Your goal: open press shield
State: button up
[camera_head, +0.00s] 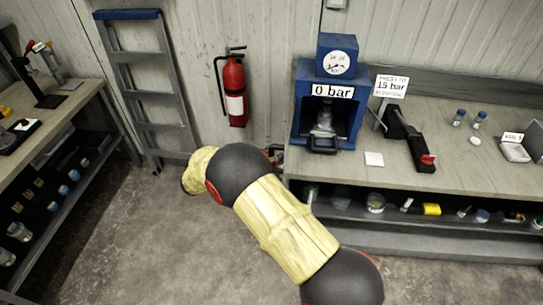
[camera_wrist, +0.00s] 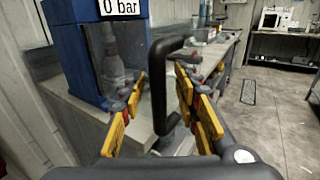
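The blue press (camera_head: 301,108) stands on the bench, with a "0 bar" sign and a round gauge on top. A grey metal part shows inside its front opening. A black bar handle (camera_head: 322,150) sits low at the front of the opening; the clear shield itself is hard to make out. In the wrist view the handle (camera_wrist: 158,90) stands large between the yellow fingers of my gripper (camera_wrist: 160,82). The fingers are apart, with a gap to the handle visible at the left; contact at the right is unclear. In the head view my gripper is mostly hidden behind my arm.
A black lever with a red end (camera_head: 426,160) and a "15 bar" sign (camera_head: 391,87) stand right of the press. A white square (camera_head: 374,159) lies on the bench. A fire extinguisher (camera_head: 234,90) and ladder (camera_head: 150,85) are at the wall. Floor space is clear.

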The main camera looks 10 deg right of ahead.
jog(key=shift+a, duration=0.1)
jog(key=v, duration=1.1)
jog(key=shift+a, duration=0.4)
jog(key=shift+s, duration=0.1)
